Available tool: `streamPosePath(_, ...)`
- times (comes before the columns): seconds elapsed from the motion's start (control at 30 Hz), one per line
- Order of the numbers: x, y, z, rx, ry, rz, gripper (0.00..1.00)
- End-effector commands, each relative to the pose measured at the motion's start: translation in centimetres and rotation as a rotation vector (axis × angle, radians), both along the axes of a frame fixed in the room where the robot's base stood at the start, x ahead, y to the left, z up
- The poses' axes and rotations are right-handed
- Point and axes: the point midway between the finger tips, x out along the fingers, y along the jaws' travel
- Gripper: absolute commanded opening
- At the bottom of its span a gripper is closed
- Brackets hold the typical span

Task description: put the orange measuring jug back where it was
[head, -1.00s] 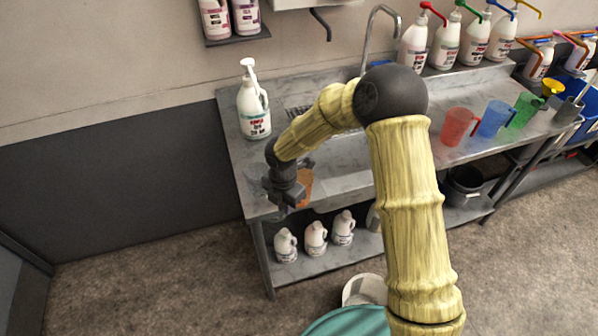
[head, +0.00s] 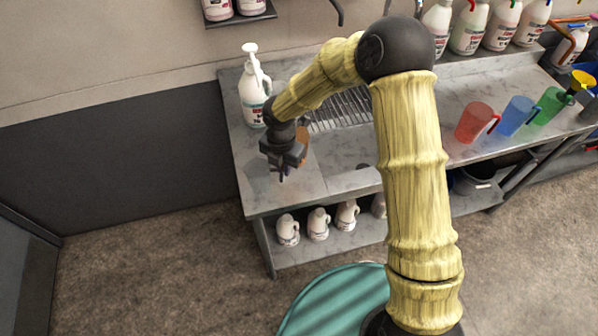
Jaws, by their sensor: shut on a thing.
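The orange measuring jug (head: 303,146) shows only in part in the head view, mostly hidden behind my gripper's wrist and jaws. My gripper (head: 283,175) is shut on the jug over the left end of the steel bench (head: 256,196). I cannot tell whether the jug touches the bench top. A red jug (head: 474,122), a blue jug (head: 516,115) and a green jug (head: 551,105) stand in a row at the right of the bench. My arm hides the bench just left of the red jug.
A white pump bottle (head: 253,94) stands at the back left, close to my wrist. A drain grate (head: 343,108) lies behind the jug. Several pump bottles (head: 470,28) line the back ledge. White jugs (head: 318,223) sit on the lower shelf.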

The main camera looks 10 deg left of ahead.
Motion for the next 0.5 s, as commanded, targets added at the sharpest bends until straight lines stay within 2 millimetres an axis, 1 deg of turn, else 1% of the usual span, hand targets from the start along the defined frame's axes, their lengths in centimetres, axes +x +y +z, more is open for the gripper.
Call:
streamPosePath(0.3,0.5,-0.8,-0.2,0.000,0.000,-0.018,0.00)
streamPosePath(0.37,0.5,-0.8,-0.7,-0.002,0.002,-0.019,0.00)
streamPosePath(0.5,0.3,-0.7,-3.0,-0.004,0.004,-0.013,0.00)
